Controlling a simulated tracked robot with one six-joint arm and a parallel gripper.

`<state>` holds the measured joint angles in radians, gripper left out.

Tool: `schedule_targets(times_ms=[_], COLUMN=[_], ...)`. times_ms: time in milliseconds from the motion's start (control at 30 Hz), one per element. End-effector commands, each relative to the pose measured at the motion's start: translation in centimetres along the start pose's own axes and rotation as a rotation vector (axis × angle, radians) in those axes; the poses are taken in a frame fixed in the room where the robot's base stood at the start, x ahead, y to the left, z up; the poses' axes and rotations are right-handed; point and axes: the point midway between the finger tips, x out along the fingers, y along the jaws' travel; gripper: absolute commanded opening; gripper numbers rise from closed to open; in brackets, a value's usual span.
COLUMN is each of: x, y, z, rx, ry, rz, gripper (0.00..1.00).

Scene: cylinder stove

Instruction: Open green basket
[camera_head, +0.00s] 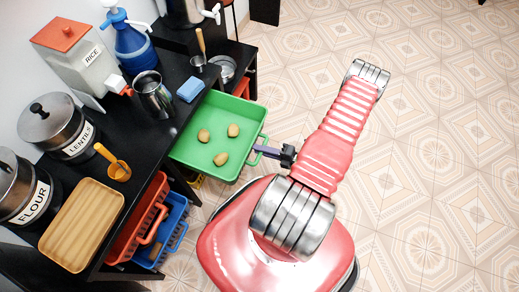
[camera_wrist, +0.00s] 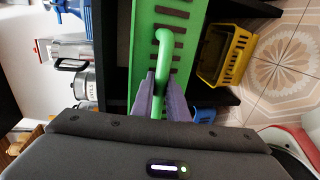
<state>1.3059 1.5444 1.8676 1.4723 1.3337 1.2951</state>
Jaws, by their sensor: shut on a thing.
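The green basket (camera_head: 198,165) is pulled partly out from under the black counter, in the head view. Several round tan items, like potatoes, lie in it. In the wrist view, its slatted green front wall (camera_wrist: 176,14) and its green handle (camera_wrist: 163,50) are close ahead. My gripper (camera_head: 258,149) is at the basket's right side in the head view, at the handle. In the wrist view, its two purple fingers (camera_wrist: 161,103) are shut on the handle, one on each side.
A red basket (camera_head: 137,222) and a blue basket (camera_head: 172,228) sit under the counter (camera_head: 144,152). A yellow basket (camera_wrist: 233,56) is below the green one. Canisters, a metal jug (camera_head: 153,97) and a wooden tray (camera_head: 84,222) stand on the counter. The tiled floor at right is clear.

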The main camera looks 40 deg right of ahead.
Motion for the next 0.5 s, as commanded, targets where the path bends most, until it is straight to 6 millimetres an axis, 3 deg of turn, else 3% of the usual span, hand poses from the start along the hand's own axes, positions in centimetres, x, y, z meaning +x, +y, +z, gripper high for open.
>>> schedule_targets(times_ms=[167,200,300,500], x=[0.1,0.11,0.11,0.1], y=[-0.28,-0.28,-0.24,-0.14], z=[-0.19,-0.19,-0.16,-0.08], rx=[0.001,0.001,0.001,0.0], ry=[0.005,0.005,0.004,0.003], rz=[-0.008,-0.008,-0.007,-0.005], gripper=[0.0,0.14,0.21,0.21])
